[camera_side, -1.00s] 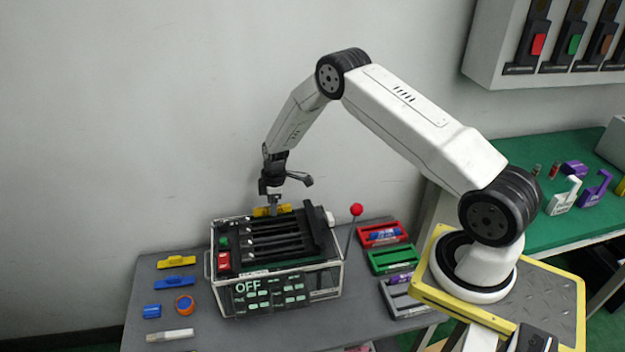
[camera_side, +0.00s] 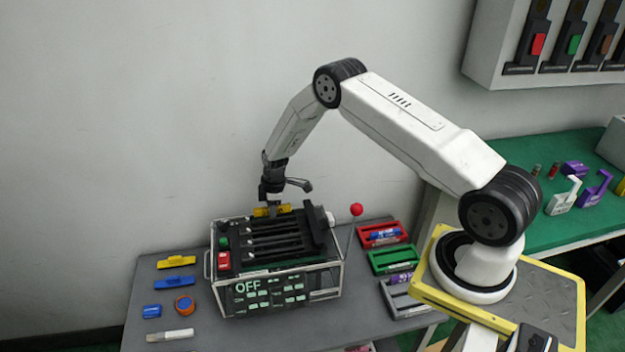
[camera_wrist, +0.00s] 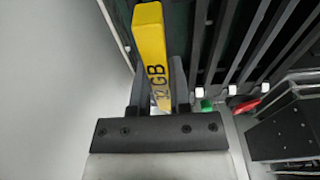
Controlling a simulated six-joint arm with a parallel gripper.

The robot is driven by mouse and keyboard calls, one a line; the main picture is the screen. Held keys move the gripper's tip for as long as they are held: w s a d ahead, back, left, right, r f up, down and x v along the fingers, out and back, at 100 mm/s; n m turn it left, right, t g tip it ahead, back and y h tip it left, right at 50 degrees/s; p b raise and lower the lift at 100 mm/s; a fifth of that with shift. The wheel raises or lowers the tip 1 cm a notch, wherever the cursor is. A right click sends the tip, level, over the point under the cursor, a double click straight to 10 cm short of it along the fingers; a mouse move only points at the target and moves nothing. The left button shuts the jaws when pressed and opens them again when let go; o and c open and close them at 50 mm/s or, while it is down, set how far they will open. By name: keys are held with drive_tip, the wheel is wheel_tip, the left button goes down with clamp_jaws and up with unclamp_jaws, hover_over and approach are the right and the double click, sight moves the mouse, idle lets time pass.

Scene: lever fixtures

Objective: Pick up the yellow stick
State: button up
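The yellow stick (camera_side: 284,208) lies across the top back of the black slotted machine (camera_side: 320,222). In the wrist view the stick (camera_wrist: 151,45) stands out from between my fingers, with "GB" lettering on its face. My gripper (camera_side: 272,210) points straight down at the stick in the side view and hides its middle. In the wrist view my gripper (camera_wrist: 160,98) has one finger on each side of the stick. The gap between fingers and stick is too small to tell whether they are shut on it.
The machine has a red switch (camera_side: 224,261) and an "OFF" panel. A red-knobbed lever (camera_side: 356,210) rises at its right. Red (camera_side: 383,233) and green (camera_side: 393,259) trays lie further right. A yellow piece (camera_side: 176,262) and a blue piece (camera_side: 174,282) lie at the left.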

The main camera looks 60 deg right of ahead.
drive_tip(key=shift+r, duration=0.15)
clamp_jaws()
drive_tip(key=shift+r, duration=0.85)
drive_tip(key=s+a+r, duration=0.2)
drive_tip(key=s+r, duration=0.9)
drive_tip(key=s, duration=0.2)
drive_tip(key=shift+s+a, duration=0.35)
drive_tip(key=shift+r, duration=0.15)
